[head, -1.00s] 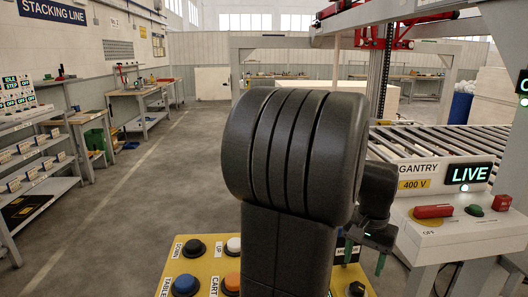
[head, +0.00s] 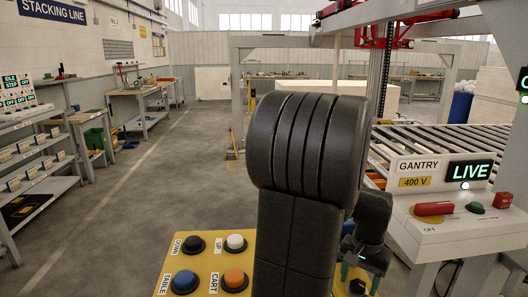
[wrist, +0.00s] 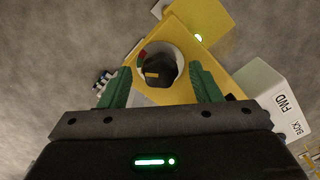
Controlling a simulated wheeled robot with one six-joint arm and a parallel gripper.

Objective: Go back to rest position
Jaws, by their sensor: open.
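My gripper (head: 360,279) is low at the right of the head view, partly behind my own arm. In the wrist view, its two green fingers (wrist: 160,75) are apart. A black knob (wrist: 160,70) in a pale ring on a yellow panel (wrist: 190,35) shows between and beyond them. Nothing is seen held. I cannot tell how far the fingertips are from the knob. In the head view, part of the yellow button panel (head: 208,258) is hidden behind my arm.
The panel has blue, orange, white and black buttons. The gantry control box (head: 447,182) at right reads LIVE and has a red handle (head: 434,209). A roller conveyor (head: 430,145) lies behind it. Shelves stand at left; the floor between is open.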

